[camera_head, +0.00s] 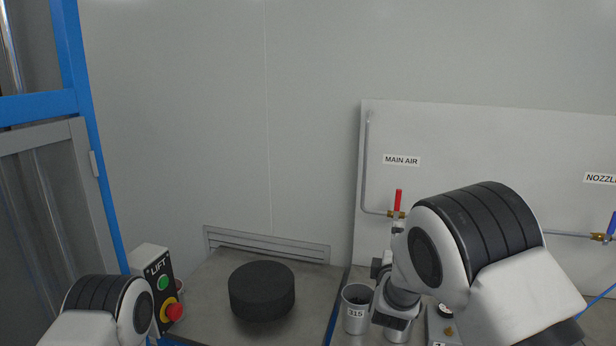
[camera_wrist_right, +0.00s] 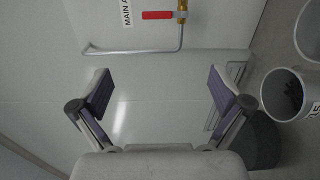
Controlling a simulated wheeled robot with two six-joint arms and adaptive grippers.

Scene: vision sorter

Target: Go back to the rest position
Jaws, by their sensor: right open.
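My right gripper (camera_wrist_right: 160,92) is open and empty in the right wrist view, its two fingers spread wide. In the head view my right arm comes in from the lower right and ends beside the metal cups. The red-handled valve (camera_head: 398,201) under the MAIN AIR label is just above that arm on the wall panel. The handle also shows in the right wrist view (camera_wrist_right: 158,15) and points upright in the head view. Of my left arm, only a joint shows at the lower left; its gripper is out of view.
A metal cup marked 315 (camera_head: 354,315) with dark contents stands near my right wrist. A black round block (camera_head: 262,291) sits on the grey surface (camera_head: 215,300). The LIFT button box (camera_head: 157,285) stands beside my left arm. A blue frame (camera_head: 88,130) rises at left.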

